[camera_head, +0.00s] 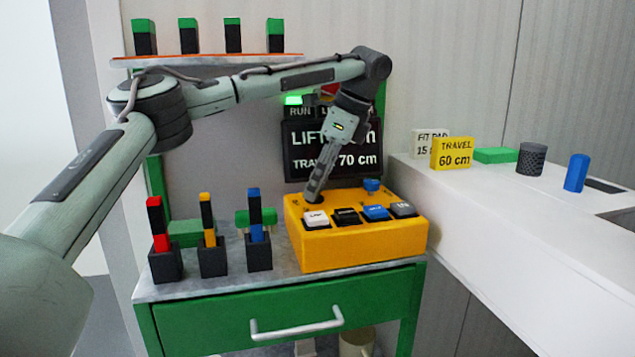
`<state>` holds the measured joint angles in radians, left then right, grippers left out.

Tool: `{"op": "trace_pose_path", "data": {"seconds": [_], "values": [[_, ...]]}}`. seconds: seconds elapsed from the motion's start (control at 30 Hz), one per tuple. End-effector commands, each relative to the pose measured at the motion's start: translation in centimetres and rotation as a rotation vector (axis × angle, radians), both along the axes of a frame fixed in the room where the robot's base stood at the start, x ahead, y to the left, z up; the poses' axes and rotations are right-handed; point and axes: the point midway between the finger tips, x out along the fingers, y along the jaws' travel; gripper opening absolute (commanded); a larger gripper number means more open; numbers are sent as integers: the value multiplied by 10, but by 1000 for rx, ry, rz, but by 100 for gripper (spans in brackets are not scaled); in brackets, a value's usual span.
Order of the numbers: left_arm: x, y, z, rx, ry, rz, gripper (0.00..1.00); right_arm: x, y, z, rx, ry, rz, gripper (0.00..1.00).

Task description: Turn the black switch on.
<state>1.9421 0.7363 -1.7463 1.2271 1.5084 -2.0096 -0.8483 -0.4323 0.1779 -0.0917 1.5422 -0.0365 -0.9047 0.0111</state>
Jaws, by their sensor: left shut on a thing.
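A yellow control box (350,252) stands on the green bench. Its front row has white, black (347,216), blue and grey buttons, and a blue knob (371,185) stands behind them. My left gripper (314,195) reaches down to the back left of the box top, behind the white button (316,218). Its fingers are shut on a small dark thing there, which seems to be the black switch; the fingers hide most of it, so its position cannot be told. My right gripper is out of view.
A dark display (340,160) stands behind the box, with a lit green lamp (292,100) above. Holders with red, yellow and blue pieces (254,218) stand left of the box. A white counter (480,215) with blocks, including a yellow sign (452,153), is at right.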

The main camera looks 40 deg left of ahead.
Motion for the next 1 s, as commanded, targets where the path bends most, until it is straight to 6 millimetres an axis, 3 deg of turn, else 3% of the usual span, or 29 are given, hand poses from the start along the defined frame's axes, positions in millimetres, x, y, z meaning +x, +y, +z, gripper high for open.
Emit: {"op": "trace_pose_path", "data": {"seconds": [0.27,0.3,0.37,0.77,1.0], "values": [[0,0,0,0,-1,33,5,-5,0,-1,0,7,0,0],[0,0,0,0,-1,33,35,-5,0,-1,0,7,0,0],[0,0,0,0,-1,33,43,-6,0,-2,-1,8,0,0],[1,-2,8,2,-3,31,43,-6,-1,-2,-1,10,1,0],[7,-19,50,5,-7,31,43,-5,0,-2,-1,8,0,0]]}}
